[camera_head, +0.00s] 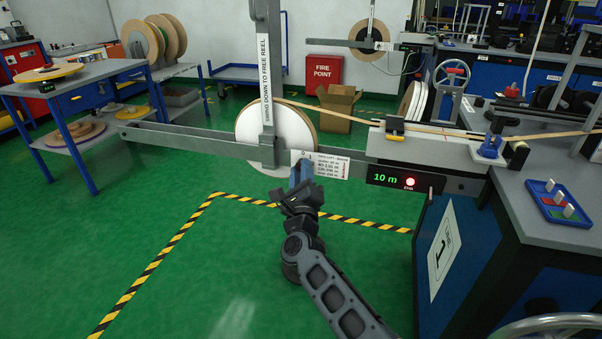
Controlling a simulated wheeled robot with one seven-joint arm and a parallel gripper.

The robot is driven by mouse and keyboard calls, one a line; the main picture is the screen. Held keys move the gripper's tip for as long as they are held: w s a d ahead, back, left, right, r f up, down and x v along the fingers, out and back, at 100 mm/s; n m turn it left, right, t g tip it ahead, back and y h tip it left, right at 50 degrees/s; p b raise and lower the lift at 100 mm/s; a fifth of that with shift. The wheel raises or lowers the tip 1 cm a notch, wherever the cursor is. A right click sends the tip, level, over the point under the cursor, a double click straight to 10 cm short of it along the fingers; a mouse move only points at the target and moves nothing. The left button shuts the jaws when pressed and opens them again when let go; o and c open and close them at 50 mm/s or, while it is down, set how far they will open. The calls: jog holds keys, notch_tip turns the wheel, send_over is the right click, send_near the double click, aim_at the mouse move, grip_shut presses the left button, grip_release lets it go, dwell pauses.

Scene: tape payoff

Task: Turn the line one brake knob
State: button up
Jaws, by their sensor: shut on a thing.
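My gripper (301,174) is at the middle of the view, in front of the payoff arm and just left of the white label plate (331,165). Its blue jaws are shut on the line one brake knob, which they and the wrist largely hide. I cannot tell the knob's angle. A small printed scale shows just above the jaws. Behind them, the white tape reel (272,132) hangs on the payoff arm (200,138), with a tan tape running right from its top. An upright bar (266,80) marked "SWING DOWN TO FREE REEL" stands across the reel.
A display (404,181) reads 10 m beside a red lamp. A blue tray (559,203) lies on the bench at right. A table with reels (75,90) stands at left. The green floor (180,260) is clear around black-and-yellow tape. A cardboard box (337,108) sits behind.

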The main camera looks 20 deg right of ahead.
grip_shut()
jog(key=n+g+y+p, duration=0.1)
jog(key=n+p, duration=0.2)
jog(key=p, duration=0.1)
jog(key=n+y+p, duration=0.1)
jog(key=n+p, duration=0.2)
jog(key=p, duration=0.1)
jog(key=n+g+p, duration=0.1)
jog(key=n+p, duration=0.2)
jog(key=p, duration=0.1)
jog(key=shift+r+g+y, duration=0.3)
jog(key=shift+r+y, duration=0.1)
jog(key=shift+f+n, duration=0.1)
jog(key=shift+n, duration=0.2)
